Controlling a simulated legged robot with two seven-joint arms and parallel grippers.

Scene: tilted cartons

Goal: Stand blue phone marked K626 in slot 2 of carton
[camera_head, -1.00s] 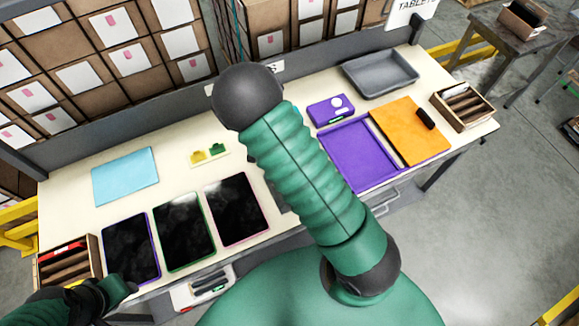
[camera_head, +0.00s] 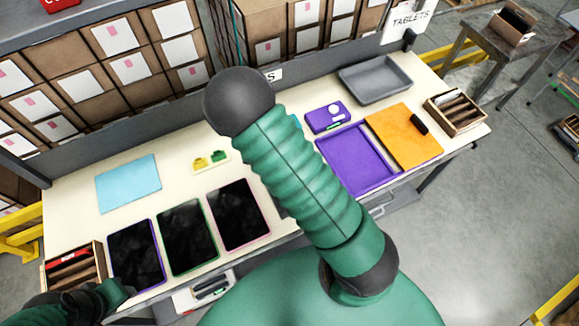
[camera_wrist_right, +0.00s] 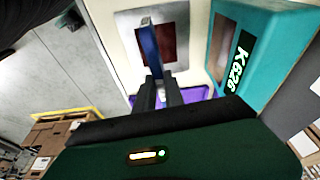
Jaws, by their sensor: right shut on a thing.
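In the right wrist view, my right gripper (camera_wrist_right: 160,92) is shut on a thin blue phone (camera_wrist_right: 149,45), seen nearly edge-on and pointing away from the wrist. Its marking is not visible. A teal box-like thing (camera_wrist_right: 225,45) beside it on the right bears a K626 label (camera_wrist_right: 239,63). In the head view, my right forearm hides the right gripper and phone. One slotted wooden carton (camera_head: 484,119) stands at the table's right end; another (camera_head: 101,262), with a red item in it, stands at the left end. My left gripper (camera_head: 118,294) is low at left, its fingers unclear.
Three dark tablets (camera_head: 187,237) lie along the front left. A light blue sheet (camera_head: 128,183), a purple tray (camera_head: 352,165), an orange board (camera_head: 402,137) and a grey tray (camera_head: 375,79) also lie on the table. A grey wall of shelved boxes stands behind.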

